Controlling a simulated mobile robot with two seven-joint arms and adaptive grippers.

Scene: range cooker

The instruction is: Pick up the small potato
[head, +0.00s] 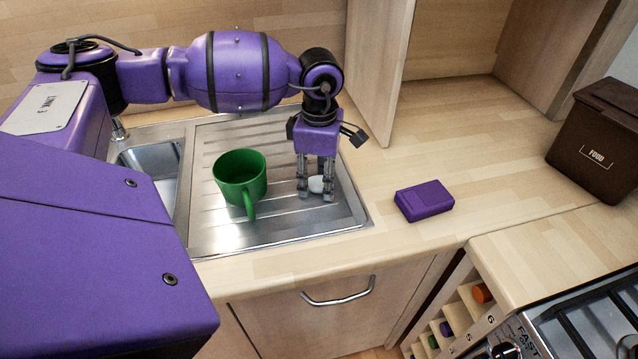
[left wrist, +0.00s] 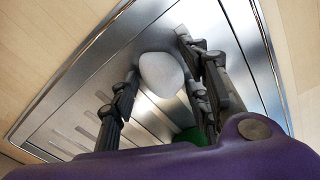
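The small potato, a pale whitish rounded lump (head: 316,184), lies on the steel draining board (head: 212,228). It also shows in the left wrist view (left wrist: 160,73). My left gripper (head: 316,196) points down over it from above, with its fingers apart on either side of the potato. In the left wrist view my left gripper (left wrist: 160,62) has one finger to each side of the potato, and I cannot tell whether either touches it. My right gripper is not in view.
A green mug (head: 240,178) stands on the draining board just left of my gripper. The sink basin (head: 150,165) is further left. A purple box (head: 424,200) lies on the counter to the right. A dark food bin (head: 598,140) stands at far right, with clear counter between.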

